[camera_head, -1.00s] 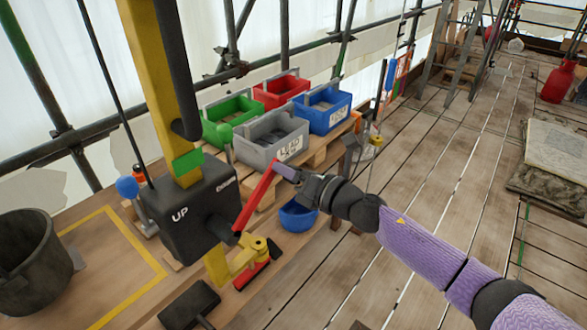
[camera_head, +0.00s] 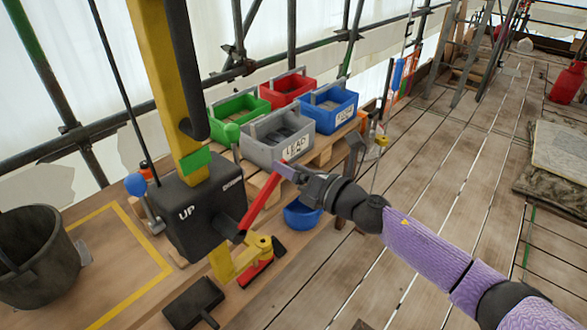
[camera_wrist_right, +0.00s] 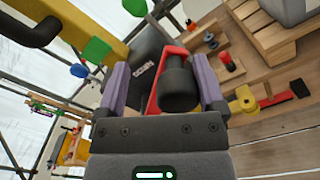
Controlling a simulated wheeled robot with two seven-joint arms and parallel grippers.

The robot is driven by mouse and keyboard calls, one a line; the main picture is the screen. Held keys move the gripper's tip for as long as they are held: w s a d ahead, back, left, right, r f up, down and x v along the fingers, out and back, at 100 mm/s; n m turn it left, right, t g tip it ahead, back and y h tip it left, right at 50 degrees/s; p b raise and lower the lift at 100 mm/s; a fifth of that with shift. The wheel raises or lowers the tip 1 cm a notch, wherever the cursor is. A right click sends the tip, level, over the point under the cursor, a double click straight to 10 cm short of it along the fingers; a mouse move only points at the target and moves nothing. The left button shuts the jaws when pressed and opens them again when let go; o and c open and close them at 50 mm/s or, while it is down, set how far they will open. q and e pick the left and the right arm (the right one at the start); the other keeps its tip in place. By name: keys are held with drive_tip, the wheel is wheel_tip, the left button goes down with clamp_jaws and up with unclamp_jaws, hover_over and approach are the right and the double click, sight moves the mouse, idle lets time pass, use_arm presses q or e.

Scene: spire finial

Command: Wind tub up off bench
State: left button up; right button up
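A black winch box (camera_head: 190,218) marked UP is on a yellow post (camera_head: 158,75). Its red crank (camera_head: 262,200) slants up to the right. My right gripper (camera_head: 284,171) is at the crank's upper end. In the right wrist view its purple fingers stand apart on either side of the crank's black knob (camera_wrist_right: 180,88), with a gap visible at the left. My left gripper is out of view.
Green, red, blue and grey bins (camera_head: 276,143) stand behind the crank. A blue bowl (camera_head: 302,214) sits below my right gripper. A black brush-like tool (camera_head: 193,303) lies on the bench front.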

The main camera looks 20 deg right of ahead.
drive_tip(key=b+v, duration=0.2)
drive_tip(key=v, duration=0.8)
